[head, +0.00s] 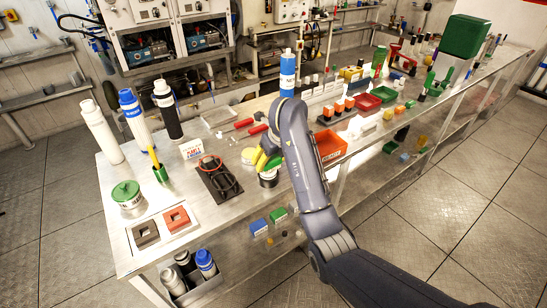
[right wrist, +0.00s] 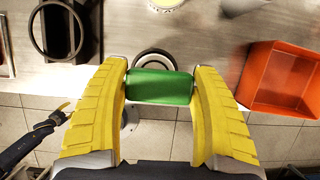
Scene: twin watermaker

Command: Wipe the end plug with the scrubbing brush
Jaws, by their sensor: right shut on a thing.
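My right gripper (head: 266,162) is over the bench with its yellow fingers shut on a green block-like piece (right wrist: 159,87), which I take to be the scrubbing brush. Its bristles are hidden. Below it is a round dark piece with a pale rim (head: 268,179), likely the end plug. It shows as a ring (right wrist: 153,62) partly covered by the green piece; I cannot tell whether they touch. My left gripper (right wrist: 62,112) appears small at the left of the right wrist view, its jaw opening unclear. It is out of the head view.
A blue bottle (head: 288,72) stands behind my right arm. Tall canisters (head: 132,113) and a green-lidded jar (head: 127,193) stand at the left.

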